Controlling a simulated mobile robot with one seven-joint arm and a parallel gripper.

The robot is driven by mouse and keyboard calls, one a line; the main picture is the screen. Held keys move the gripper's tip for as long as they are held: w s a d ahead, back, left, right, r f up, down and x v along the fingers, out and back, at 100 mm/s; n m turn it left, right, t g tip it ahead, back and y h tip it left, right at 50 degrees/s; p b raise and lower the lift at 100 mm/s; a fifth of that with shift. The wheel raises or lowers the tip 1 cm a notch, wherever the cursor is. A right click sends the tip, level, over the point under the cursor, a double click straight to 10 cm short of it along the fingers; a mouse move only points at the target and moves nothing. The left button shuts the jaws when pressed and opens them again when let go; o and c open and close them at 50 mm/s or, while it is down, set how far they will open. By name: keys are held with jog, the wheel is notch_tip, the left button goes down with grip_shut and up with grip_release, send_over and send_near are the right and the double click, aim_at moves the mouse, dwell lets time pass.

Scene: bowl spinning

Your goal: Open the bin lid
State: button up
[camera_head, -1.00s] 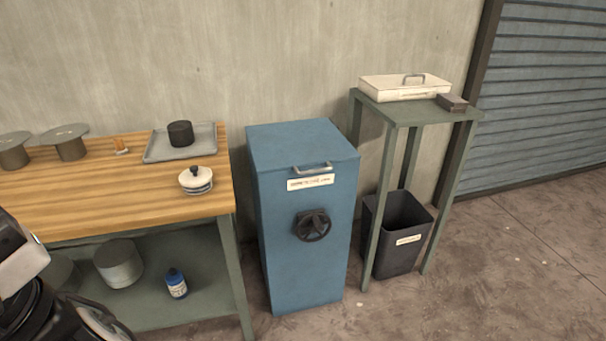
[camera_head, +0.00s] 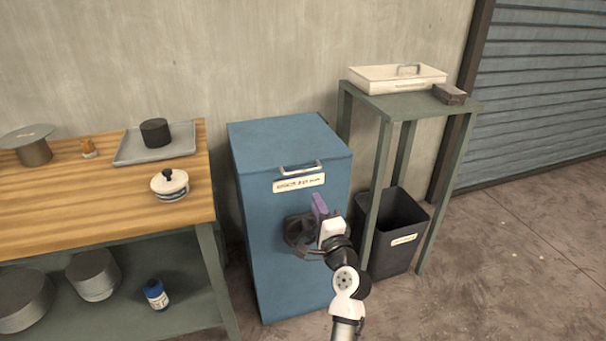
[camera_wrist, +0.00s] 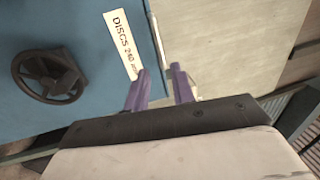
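The blue bin (camera_head: 285,195) stands against the wall, with its lid (camera_head: 285,145) shut. A metal bar handle (camera_head: 301,168) sits at the lid's front edge above a white label (camera_head: 299,183).
A wooden-topped bench (camera_head: 80,200) with a tray (camera_head: 155,145) and a lidded pot (camera_head: 169,184) stands left of the bin. A green stand (camera_head: 410,104) with a white lidded box (camera_head: 395,79) stands close right, with a dark open bin (camera_head: 395,255) below it.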

aim_at(304, 172)
jog(key=p+x, duration=0.1)
jog(key=x, duration=1.2)
jog(key=shift+w+f+p, duration=0.15)
jog(key=shift+w+p, duration=0.2)
grip_shut()
jog(key=shift+d, duration=0.1)
